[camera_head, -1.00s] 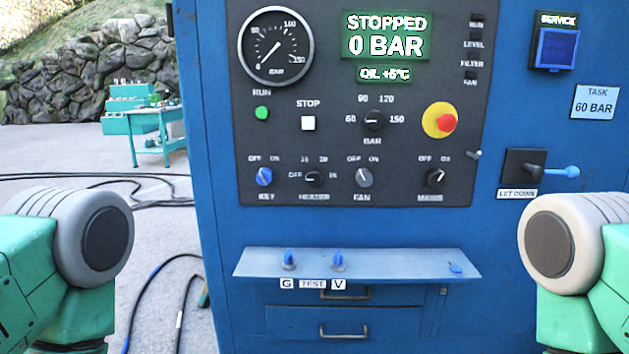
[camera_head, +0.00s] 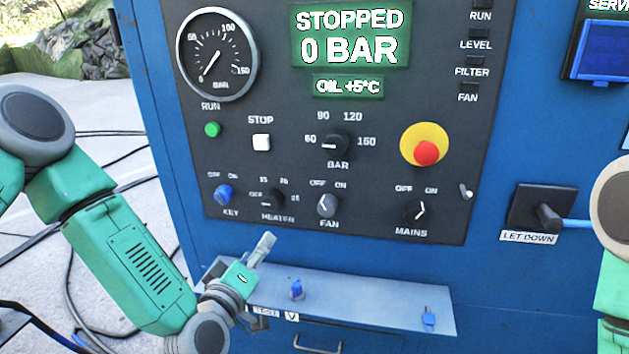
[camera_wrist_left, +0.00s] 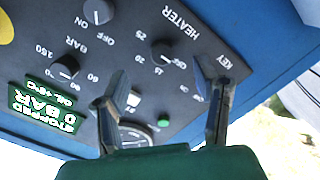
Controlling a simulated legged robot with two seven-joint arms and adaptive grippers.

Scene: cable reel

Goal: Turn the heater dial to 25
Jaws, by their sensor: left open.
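The heater dial (camera_head: 273,198) is a small black knob low on the dark control panel, between the blue key switch and the fan knob. Its pale mark appears to point left, to OFF; 15, 20 and 25 are printed around it. In the left wrist view the heater dial (camera_wrist_left: 169,54) shows upside down, beyond the gap between the fingers. My left gripper (camera_head: 261,285) is open and empty, below the heater dial and by the shelf, apart from the dial. Its two fingers (camera_wrist_left: 170,85) are spread wide in the wrist view. My right gripper is out of view.
The blue key switch (camera_head: 223,194) and fan knob (camera_head: 327,204) sit close on either side of the heater dial. A grey shelf (camera_head: 370,312) juts out below the panel. The red stop button (camera_head: 426,152) and let-down lever (camera_head: 548,217) protrude farther right.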

